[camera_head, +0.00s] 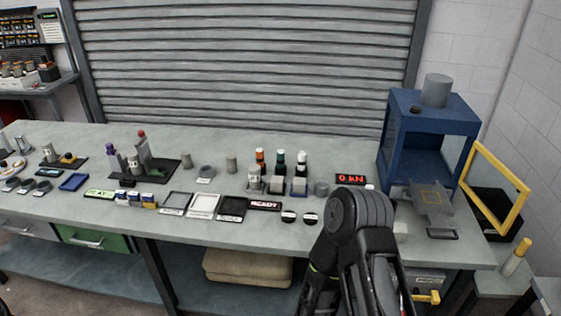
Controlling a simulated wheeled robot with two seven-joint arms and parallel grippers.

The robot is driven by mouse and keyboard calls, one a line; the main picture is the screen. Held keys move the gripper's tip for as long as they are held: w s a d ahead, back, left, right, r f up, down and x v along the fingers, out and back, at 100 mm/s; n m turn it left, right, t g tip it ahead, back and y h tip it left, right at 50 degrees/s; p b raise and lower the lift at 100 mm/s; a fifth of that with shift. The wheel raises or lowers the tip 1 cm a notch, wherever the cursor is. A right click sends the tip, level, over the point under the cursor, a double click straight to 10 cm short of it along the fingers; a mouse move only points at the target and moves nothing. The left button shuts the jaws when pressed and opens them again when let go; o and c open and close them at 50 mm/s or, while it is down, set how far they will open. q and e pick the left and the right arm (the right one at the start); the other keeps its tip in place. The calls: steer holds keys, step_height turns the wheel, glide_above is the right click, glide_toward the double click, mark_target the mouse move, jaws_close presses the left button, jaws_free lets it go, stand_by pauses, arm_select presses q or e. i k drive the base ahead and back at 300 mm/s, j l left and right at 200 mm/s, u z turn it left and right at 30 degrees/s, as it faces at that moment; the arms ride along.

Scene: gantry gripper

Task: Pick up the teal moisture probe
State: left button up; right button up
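The teal moisture probe (280,160) looks to be the middle one of three small dark upright probes at the back centre of the bench. It shows a teal band near its top, and its lower end is hidden behind a small holder block (277,186). A black arm of mine rises at the lower right, well in front of the probes. No gripper fingers can be made out on it, and no left arm shows.
A blue press frame (428,140) with an open yellow-framed door (497,180) stands at the right. A black rack (140,169) with bottles stands left.

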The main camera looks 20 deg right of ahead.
mark_target(279, 153)
steer(key=i+l+u, duration=0.3)
steer(key=i+l, duration=0.6)
steer(key=i, duration=0.1)
